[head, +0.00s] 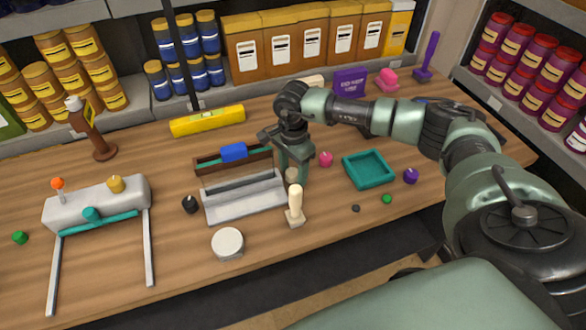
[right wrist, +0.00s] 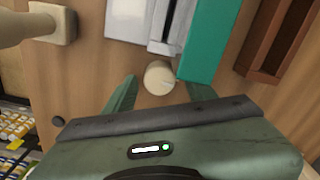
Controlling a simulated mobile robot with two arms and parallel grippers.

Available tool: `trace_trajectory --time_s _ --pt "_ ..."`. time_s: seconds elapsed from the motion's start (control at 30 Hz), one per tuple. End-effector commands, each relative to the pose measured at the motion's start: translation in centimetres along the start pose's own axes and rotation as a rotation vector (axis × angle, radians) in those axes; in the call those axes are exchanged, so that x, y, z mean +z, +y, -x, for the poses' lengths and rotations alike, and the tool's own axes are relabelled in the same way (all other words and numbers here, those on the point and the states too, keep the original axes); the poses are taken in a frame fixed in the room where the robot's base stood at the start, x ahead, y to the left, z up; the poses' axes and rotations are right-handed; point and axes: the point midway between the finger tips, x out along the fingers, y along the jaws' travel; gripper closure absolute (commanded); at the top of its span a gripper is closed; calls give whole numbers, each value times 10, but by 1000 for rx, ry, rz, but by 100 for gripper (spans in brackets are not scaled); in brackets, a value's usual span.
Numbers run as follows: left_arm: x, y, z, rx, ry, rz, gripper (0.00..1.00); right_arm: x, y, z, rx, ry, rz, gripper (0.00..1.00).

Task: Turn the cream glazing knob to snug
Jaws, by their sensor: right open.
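The cream knob (right wrist: 159,77) shows as a round pale disc in the right wrist view, at the end of a grey bar. In the head view the cream knob (head: 292,175) is at the right end of the grey fixture (head: 245,204), partly hidden by my gripper. My right gripper (right wrist: 160,93) is open, with its two green fingers on either side of the knob in the wrist picture; whether they touch it I cannot tell. In the head view the right gripper (head: 293,168) points down over the knob. My left gripper is not in view.
A cream upright handle on a block (head: 295,207) stands just in front of the knob. A brown tray with a blue block (head: 233,152) lies behind the fixture. A teal tray (head: 368,169) and a pink ball (head: 325,159) are to the right. A white round lid (head: 227,243) is in front.

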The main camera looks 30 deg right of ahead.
Motion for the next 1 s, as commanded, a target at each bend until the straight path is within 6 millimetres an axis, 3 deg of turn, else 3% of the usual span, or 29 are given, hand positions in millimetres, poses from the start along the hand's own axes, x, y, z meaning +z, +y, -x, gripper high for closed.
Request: trace_trajectory --time_s 0.03,0.23,0.63,1.0 --pt "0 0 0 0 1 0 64 0 0 0 0 0 0 45" --pt "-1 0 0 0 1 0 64 0 0 0 0 0 0 100" --pt "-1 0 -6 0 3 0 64 0 0 -1 1 0 -62 100" --pt "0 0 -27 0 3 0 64 0 1 -3 -1 0 -345 100"
